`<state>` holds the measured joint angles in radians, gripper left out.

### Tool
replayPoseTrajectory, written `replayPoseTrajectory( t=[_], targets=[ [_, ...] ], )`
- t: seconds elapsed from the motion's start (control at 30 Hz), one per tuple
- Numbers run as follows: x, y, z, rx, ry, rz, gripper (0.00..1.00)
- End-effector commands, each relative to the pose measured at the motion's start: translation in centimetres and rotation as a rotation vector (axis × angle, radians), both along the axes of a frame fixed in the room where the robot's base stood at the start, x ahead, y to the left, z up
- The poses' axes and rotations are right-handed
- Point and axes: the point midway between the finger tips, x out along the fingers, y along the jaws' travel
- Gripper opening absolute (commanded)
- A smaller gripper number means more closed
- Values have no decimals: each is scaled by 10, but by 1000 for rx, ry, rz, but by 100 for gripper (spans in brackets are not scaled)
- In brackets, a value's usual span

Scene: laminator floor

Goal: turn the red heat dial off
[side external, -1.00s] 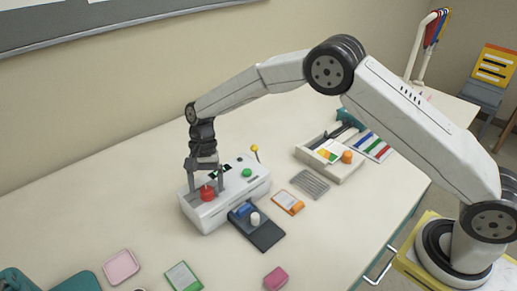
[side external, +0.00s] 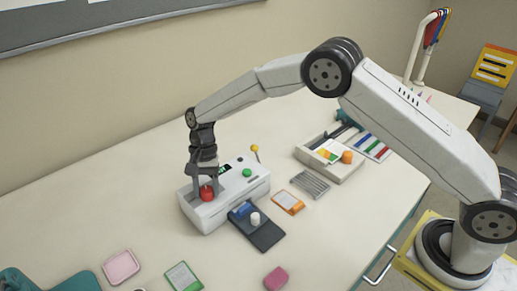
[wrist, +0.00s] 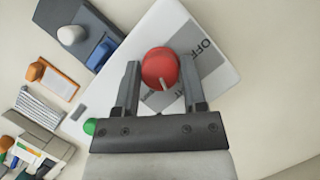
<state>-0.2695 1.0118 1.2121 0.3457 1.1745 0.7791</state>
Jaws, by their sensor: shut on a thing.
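The red heat dial (side external: 207,194) sits on the front left end of the white laminator (side external: 240,204). In the wrist view the dial (wrist: 158,64) is a round red knob with a pale pointer line, which points down in the picture toward my gripper's body. The word OFF is printed on a grey patch to the right of the dial; another label below is partly hidden. My gripper (side external: 206,184) is down over the dial, shut on it, with one finger on each side; both fingers also show in the wrist view (wrist: 160,72).
A green button (side external: 247,173) and a yellow-knobbed lever (side external: 255,150) are on the laminator's other end. A dark tray (side external: 262,233) with a white knob stands against its front. An orange-edged card (side external: 289,203) and a beige organizer (side external: 333,166) lie to the right.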

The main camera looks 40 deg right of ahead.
Motion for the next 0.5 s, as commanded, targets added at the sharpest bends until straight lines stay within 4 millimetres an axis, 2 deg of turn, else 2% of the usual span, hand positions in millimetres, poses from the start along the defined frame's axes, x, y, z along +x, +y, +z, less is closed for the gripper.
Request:
replayPoseTrajectory(
  t=[0.27, 0.5],
  targets=[
    [1, 0, 1, 0, 0, 86, 0],
    [1, 1, 1, -1, -1, 251, 0]
  ],
)
